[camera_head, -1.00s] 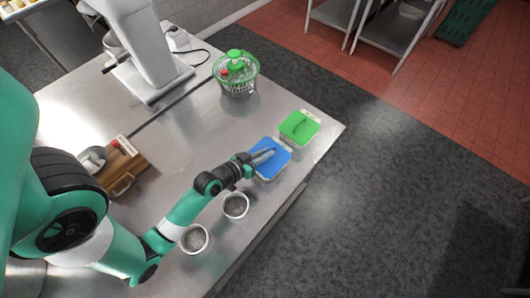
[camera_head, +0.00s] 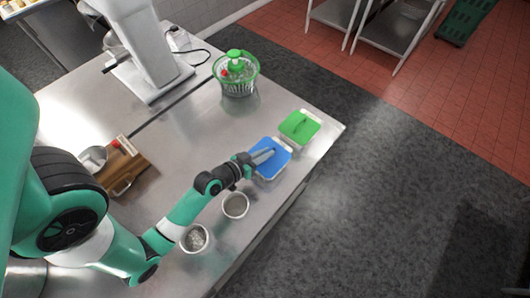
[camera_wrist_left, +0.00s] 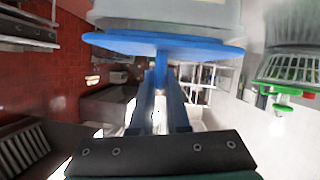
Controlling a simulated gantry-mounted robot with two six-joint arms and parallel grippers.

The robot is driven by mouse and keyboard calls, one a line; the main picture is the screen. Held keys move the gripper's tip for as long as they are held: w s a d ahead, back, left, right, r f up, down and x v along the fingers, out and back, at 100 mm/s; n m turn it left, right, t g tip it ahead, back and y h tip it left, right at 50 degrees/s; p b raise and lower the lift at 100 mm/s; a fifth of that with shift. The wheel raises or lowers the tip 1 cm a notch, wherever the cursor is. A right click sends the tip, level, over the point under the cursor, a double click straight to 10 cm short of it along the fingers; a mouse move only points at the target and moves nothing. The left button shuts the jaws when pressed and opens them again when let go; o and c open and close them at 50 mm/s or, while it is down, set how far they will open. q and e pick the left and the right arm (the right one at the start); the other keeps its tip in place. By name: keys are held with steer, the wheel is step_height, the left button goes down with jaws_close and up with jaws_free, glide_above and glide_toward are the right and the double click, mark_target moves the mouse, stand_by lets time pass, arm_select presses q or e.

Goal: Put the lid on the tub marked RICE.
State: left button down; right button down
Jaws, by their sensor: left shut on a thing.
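My left gripper (camera_head: 262,156) is shut on the handle of a blue lid (camera_head: 270,170) near the table's right edge. The lid sits level over a pale tub, whose light rim shows at its edge in the head view. In the left wrist view, the gripper (camera_wrist_left: 160,100) grips the handle under the blue lid (camera_wrist_left: 205,45), and the tub (camera_wrist_left: 120,14) is right against the lid's other face. I cannot tell whether the lid is fully seated. No RICE marking is readable. My right gripper is not in view.
A green-lidded tub (camera_head: 299,128) stands just beyond the blue lid. A salad spinner (camera_head: 236,78) stands farther back. Two small bowls (camera_head: 235,206) (camera_head: 194,239) sit below my left arm. A wooden board (camera_head: 126,172) with a metal pan lies left. The table's middle is clear.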

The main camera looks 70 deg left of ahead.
arm_select(q)
steer(key=shift+f+b, duration=0.4)
steer(key=shift+f, duration=0.1)
stand_by(0.8)
steer(key=c, duration=0.8)
jaws_free()
steer(key=b+v, duration=0.1)
steer(key=v, duration=1)
steer(key=shift+s+d+r, duration=0.1)
steer(key=shift+s+r, duration=0.05)
steer(key=shift+s, duration=0.1)
